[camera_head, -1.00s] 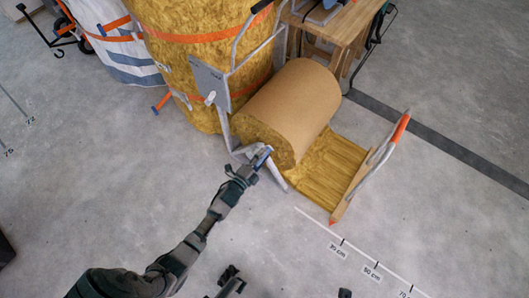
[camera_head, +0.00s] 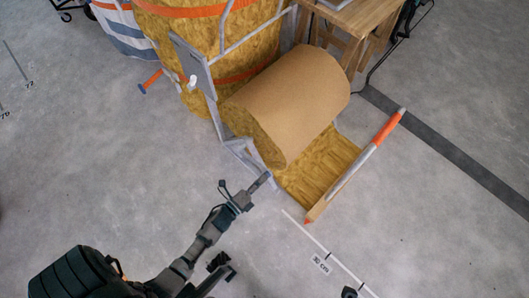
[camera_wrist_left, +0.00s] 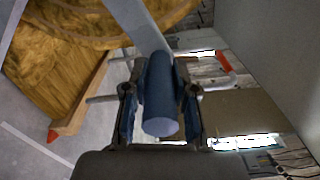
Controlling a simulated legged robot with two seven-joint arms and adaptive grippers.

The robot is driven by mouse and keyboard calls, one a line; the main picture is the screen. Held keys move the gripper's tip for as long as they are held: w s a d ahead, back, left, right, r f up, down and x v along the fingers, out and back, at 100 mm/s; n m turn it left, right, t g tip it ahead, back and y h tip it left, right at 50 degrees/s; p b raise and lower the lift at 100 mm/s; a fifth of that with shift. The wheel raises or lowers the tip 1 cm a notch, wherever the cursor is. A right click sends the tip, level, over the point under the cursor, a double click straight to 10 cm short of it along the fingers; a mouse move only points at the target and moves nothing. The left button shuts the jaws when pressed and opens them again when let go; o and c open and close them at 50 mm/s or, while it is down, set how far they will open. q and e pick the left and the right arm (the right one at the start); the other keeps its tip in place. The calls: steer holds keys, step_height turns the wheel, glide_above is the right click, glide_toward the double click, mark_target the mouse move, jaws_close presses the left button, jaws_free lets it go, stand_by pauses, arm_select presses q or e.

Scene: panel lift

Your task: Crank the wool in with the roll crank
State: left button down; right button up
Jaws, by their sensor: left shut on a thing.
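The wool roll (camera_head: 290,105) lies on its side, brown-backed outside, with yellow wool showing at its near end. A flat strip of yellow wool (camera_head: 318,172) runs from it to a wooden bar (camera_head: 340,187) on the floor. My left gripper (camera_head: 264,179) is at the roll's near end. In the left wrist view its fingers (camera_wrist_left: 160,105) are shut on the blue crank handle (camera_wrist_left: 161,120), one on each side. A grey crank arm (camera_wrist_left: 140,25) leads from the handle towards the roll. The crank's far end is hidden.
A grey metal frame (camera_head: 197,70) stands left of the roll, before a tall strapped wool bale (camera_head: 200,40). A wooden table (camera_head: 355,20) stands behind. A striped bag (camera_head: 125,35) is at the upper left.

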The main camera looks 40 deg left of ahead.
arm_select(q)
steer(key=shift+s+a+f, duration=0.1)
steer(key=shift+f, duration=0.25)
steer(key=c, duration=0.9)
jaws_free()
steer(key=s, duration=1.2)
steer(key=shift+a, duration=0.2)
